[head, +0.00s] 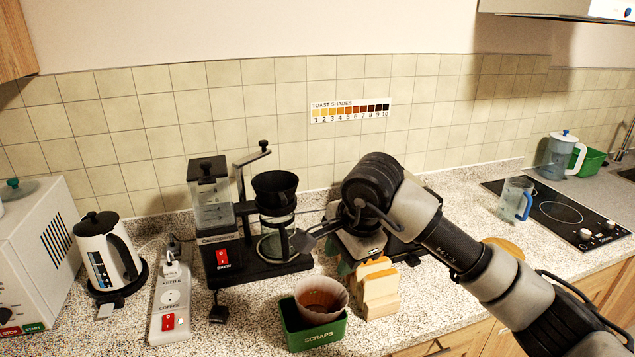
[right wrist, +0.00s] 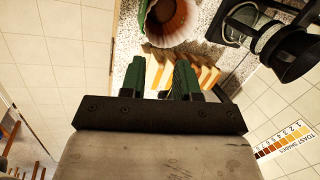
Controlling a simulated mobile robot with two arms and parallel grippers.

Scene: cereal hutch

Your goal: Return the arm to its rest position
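My right arm (head: 455,250) reaches in from the right in the head view, its wrist over the counter beside the coffee maker. In the right wrist view my right gripper (right wrist: 160,72) has two green fingers apart, with nothing held between them. Bread slices (right wrist: 207,74) show beyond the fingertips. In the head view the slices (head: 378,290) stand on the counter below my wrist, which partly hides the toaster-like appliance behind them. My left arm and gripper are not in view.
A green scraps bin (head: 315,335) holding a paper filter (head: 320,300) stands left of the bread. The coffee maker (head: 225,245), power strip (head: 170,310) and kettle (head: 107,255) are further left. A blue-handled jug (head: 514,198) stands by the hob (head: 560,212) at right.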

